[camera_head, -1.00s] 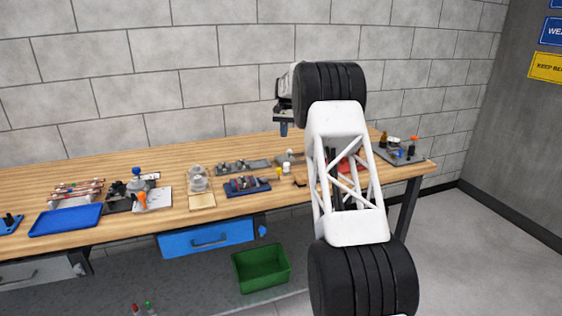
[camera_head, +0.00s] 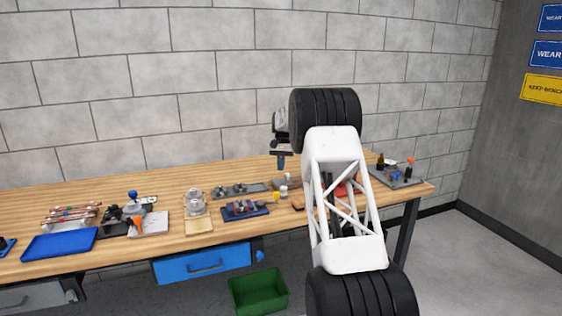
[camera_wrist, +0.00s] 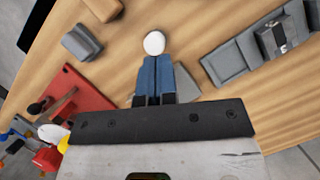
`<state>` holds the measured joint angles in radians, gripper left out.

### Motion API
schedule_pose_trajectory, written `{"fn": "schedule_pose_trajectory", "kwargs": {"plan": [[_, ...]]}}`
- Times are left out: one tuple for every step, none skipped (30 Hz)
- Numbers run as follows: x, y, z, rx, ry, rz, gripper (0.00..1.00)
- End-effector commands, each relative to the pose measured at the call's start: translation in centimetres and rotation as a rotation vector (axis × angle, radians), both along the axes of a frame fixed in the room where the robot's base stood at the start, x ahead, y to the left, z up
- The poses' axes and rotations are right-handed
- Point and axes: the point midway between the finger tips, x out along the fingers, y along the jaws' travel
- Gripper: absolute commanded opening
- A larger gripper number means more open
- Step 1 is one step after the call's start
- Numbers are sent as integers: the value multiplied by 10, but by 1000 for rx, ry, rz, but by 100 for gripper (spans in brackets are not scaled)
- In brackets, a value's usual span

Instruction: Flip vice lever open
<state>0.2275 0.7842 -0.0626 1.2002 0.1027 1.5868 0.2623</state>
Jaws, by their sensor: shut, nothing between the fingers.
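My gripper (camera_head: 281,163) hangs above the back middle of the bench, its blue fingers pointing down. In the wrist view the blue fingers (camera_wrist: 155,80) are together with nothing between them. A white round top (camera_wrist: 154,43) shows just beyond the fingertips; contact cannot be judged. I cannot pick out the vice lever for certain. A grey fixture with a dark block (camera_wrist: 260,45) lies to the right in the wrist view and may be the vice.
A red board (camera_wrist: 80,98) with a dark round-ended handle lies left in the wrist view, near a grey block (camera_wrist: 82,43). A blue tray (camera_head: 60,243) lies at the bench's left. A dark blue fixture (camera_head: 245,210) sits near the front edge. My arm hides part of the right side.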

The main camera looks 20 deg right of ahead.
Motion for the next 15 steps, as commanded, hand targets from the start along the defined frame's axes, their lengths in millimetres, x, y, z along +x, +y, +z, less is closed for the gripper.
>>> {"fn": "schedule_pose_trajectory", "kwargs": {"plan": [[-3,2,-7,1,3,0,0],[-5,3,-12,0,2,0,0],[-6,4,-17,1,2,0,0],[-8,4,-22,0,2,0,0],[-10,5,-26,1,3,0,0],[-12,6,-32,0,1,0,0],[-13,7,-36,1,2,0,0],[-15,8,-41,1,3,0,0],[-17,9,-46,0,2,0,0],[-18,10,-50,0,1,0,0],[-20,11,-54,1,2,0,0],[-23,13,-55,0,1,0,0],[-27,15,-54,0,-1,1,0],[-30,17,-53,0,-1,1,0],[-34,19,-53,-1,-2,1,0]]}}
